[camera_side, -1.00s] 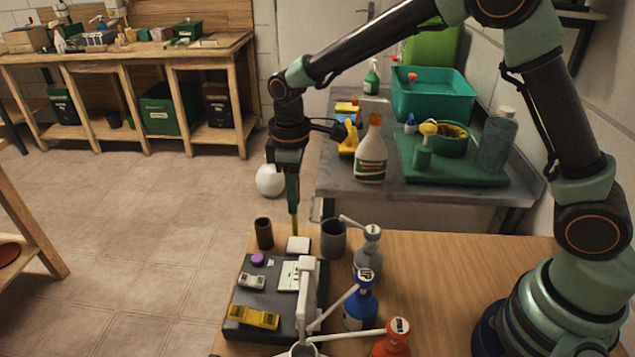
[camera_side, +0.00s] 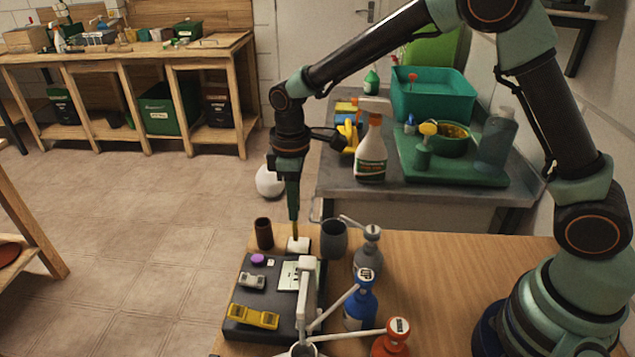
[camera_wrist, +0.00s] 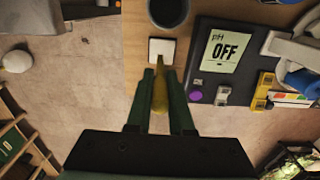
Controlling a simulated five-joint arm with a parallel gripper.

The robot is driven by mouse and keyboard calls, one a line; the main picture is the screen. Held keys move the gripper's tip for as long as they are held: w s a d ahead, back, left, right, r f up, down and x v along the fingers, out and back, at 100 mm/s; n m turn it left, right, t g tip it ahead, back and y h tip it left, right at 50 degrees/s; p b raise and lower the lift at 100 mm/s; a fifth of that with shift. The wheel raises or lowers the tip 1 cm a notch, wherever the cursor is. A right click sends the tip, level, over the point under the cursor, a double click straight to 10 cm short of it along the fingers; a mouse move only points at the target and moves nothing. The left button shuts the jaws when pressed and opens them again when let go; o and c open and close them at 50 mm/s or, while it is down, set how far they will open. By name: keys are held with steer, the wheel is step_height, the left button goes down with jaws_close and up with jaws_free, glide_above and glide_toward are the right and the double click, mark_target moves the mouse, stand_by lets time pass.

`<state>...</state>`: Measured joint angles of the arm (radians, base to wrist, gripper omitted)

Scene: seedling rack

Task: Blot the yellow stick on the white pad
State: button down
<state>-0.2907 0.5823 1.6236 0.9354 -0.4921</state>
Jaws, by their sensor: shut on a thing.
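My gripper (camera_side: 293,212) is shut on the yellow stick (camera_side: 295,238), which points straight down. In the wrist view the stick (camera_wrist: 160,95) lies between the two green fingers (camera_wrist: 161,100). The white pad (camera_side: 303,248) lies on the wooden table just beyond the dark tray. The stick's lower tip is at the pad, over its left part in the side view. The pad (camera_wrist: 155,44) shows behind the tip in the wrist view. I cannot tell for sure whether the tip presses on it.
A brown cup (camera_side: 264,233) stands left of the pad and a grey cup (camera_side: 334,239) right of it. Pump bottles, grey (camera_side: 367,262), blue (camera_side: 361,306) and red (camera_side: 391,342), stand to the right.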

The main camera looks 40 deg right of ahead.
steer(key=shift+f, duration=0.65)
stand_by(1.4)
steer(key=shift+r, duration=0.1)
steer(key=shift+r, duration=3.5)
